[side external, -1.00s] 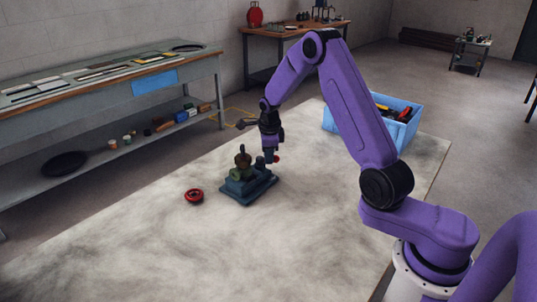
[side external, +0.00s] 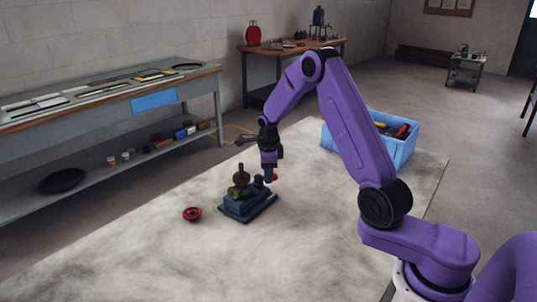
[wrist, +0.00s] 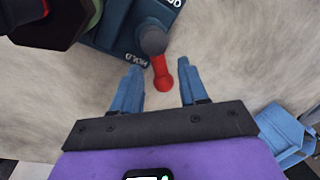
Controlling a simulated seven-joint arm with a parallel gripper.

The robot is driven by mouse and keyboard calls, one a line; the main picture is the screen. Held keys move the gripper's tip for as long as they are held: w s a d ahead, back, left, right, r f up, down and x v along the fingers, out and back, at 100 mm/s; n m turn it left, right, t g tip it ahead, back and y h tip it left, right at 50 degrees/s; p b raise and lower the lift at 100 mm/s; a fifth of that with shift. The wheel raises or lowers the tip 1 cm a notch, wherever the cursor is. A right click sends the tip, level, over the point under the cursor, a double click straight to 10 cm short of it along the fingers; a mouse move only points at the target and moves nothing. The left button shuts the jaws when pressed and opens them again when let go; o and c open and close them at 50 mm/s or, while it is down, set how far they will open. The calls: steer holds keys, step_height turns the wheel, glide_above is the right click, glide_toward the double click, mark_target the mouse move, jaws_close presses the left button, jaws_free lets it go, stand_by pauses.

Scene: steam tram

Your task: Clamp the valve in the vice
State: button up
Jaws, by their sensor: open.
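The dark blue vice (side external: 240,212) stands on the table. The valve (side external: 241,179), brass-brown with a green lower part, sits upright at the vice's top; I cannot tell how firmly the jaws hold it. In the wrist view, the vice (wrist: 115,35) shows at the top with a grey round knob and a red-tipped handle (wrist: 161,76). A dark, green-edged part (wrist: 50,22), probably the valve, is cut off at top left. My gripper (wrist: 159,70) is open, pointing down at the vice's right side, its fingers on either side of the red handle tip, with gaps visible.
A red ring-shaped wheel (side external: 192,213) lies on the table left of the vice. A blue crate (side external: 403,150) with tools stands at the table's back right. The table's front left is clear. A grey workbench (side external: 110,100) stands beyond at the left.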

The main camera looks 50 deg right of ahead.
step_height(320, 180, up, 16)
steer(key=s+a, duration=0.2)
steer(key=shift+s+a+r, duration=0.15)
steer(key=shift+r, duration=0.1)
stand_by(0.4)
steer(key=s+a+n+y, duration=0.2)
steer(key=s+a+n, duration=0.9)
steer(key=a+n, duration=0.65)
steer(key=s+d+f+n, duration=0.1)
steer(key=s+f+n, duration=0.1)
steer(key=s+n, duration=0.9)
steer(key=s+f+n+g, duration=0.1)
steer(key=s+f+n, duration=0.1)
steer(key=s+n, duration=0.9)
steer(key=shift+s+d, duration=0.35)
steer(key=shift+s, duration=0.85)
